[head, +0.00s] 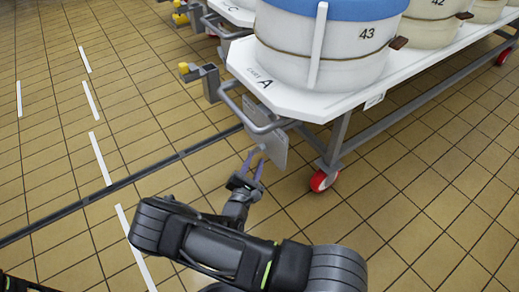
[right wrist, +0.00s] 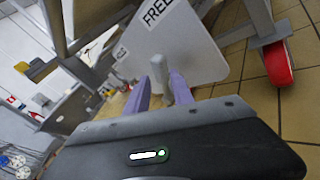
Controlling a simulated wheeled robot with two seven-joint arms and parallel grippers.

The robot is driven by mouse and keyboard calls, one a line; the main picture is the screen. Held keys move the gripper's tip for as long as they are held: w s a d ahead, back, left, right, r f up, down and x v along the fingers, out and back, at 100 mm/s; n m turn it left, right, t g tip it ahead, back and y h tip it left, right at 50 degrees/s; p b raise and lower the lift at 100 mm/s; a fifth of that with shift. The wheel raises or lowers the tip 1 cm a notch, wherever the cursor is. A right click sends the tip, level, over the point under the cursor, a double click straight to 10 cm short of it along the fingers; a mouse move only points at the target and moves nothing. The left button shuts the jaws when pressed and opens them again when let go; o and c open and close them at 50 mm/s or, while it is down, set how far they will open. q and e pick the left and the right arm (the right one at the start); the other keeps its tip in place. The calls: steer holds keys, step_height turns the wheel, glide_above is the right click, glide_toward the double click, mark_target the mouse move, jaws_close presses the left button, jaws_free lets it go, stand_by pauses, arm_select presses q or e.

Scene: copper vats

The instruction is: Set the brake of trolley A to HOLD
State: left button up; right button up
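Trolley A (head: 258,78) has a white deck with a black letter A on its corner. Its pale brake plate (head: 275,146) hangs below the handle bar. In the right wrist view the plate (right wrist: 195,50) carries the word FREE and a second label (right wrist: 120,53) too small to read. A grey lever knob (right wrist: 159,68) stands out in front of the plate. My right gripper (head: 254,166) is at the plate, its purple fingers apart on either side of the knob. I cannot tell whether they touch it, nor which setting the lever has. My left gripper is not in view.
A vat marked 43 (head: 335,45) stands on the deck. A red-wheeled castor (head: 322,181) is right of the plate. A grey handle bar (head: 253,120) runs just above my gripper. Trolley C (head: 230,12) stands behind. The tiled floor to the left is clear.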

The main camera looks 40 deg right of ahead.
mark_target(260, 149)
steer(key=b+x, duration=0.2)
steer(key=x, duration=0.4)
steer(key=shift+d+f, duration=0.1)
steer(key=shift+f, duration=0.1)
steer(key=shift+w+d+r, duration=0.15)
steer(key=shift+w+d, duration=0.05)
steer(key=shift+d, duration=0.05)
steer(key=shift+c, duration=0.4)
jaws_close()
stand_by(0.6)
